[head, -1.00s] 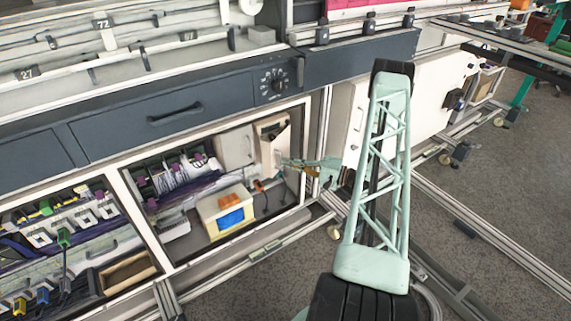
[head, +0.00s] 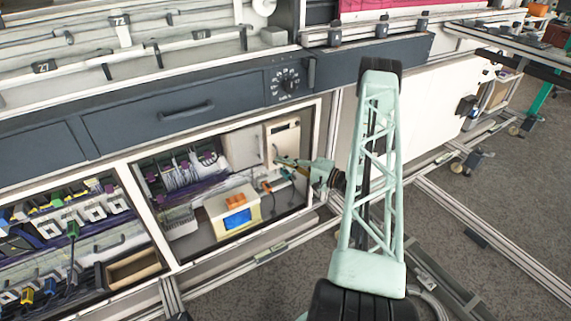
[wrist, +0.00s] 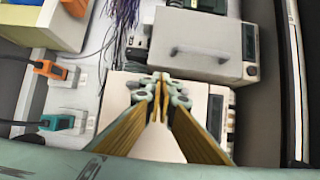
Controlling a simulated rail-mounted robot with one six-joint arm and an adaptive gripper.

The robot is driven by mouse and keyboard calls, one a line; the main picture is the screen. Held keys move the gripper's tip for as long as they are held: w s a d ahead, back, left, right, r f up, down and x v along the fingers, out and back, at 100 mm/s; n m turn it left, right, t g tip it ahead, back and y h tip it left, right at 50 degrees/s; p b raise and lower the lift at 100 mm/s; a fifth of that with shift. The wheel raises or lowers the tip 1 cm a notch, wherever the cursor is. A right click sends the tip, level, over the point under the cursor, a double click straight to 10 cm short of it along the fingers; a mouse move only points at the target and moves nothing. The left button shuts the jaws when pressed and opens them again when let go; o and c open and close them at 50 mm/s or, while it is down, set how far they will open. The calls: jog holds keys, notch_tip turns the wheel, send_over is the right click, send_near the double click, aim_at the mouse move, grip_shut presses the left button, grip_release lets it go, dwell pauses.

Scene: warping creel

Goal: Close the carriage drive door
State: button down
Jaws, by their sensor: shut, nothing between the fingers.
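The carriage drive appears to be the cream unit (head: 283,133) at the right end of the open cabinet bay. Its front door looks flat against the body in the head view; whether it is fully flush or latched I cannot tell. In the wrist view the cream front (wrist: 208,104) lies behind my fingers, which cover part of it. My gripper (head: 279,160) reaches into the bay from the right, its tips at the lower part of that front. In the wrist view its tips (wrist: 160,78) meet, with nothing between them. Contact with the door is unclear.
A grey box with a handle (wrist: 205,55) stands beside the cream unit. An orange plug (wrist: 48,69) and a teal plug (wrist: 57,122) sit close to my gripper. The bay frame (head: 315,150) borders the opening.

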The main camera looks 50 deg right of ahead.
dwell(0.4)
jog(key=s+a+p, duration=0.1)
jog(key=s+a, duration=0.1)
jog(key=s, duration=1.2)
jog(key=shift+p, duration=0.3)
jog(key=shift+w+r, duration=0.1)
jog(key=shift+r, duration=0.1)
dwell(0.4)
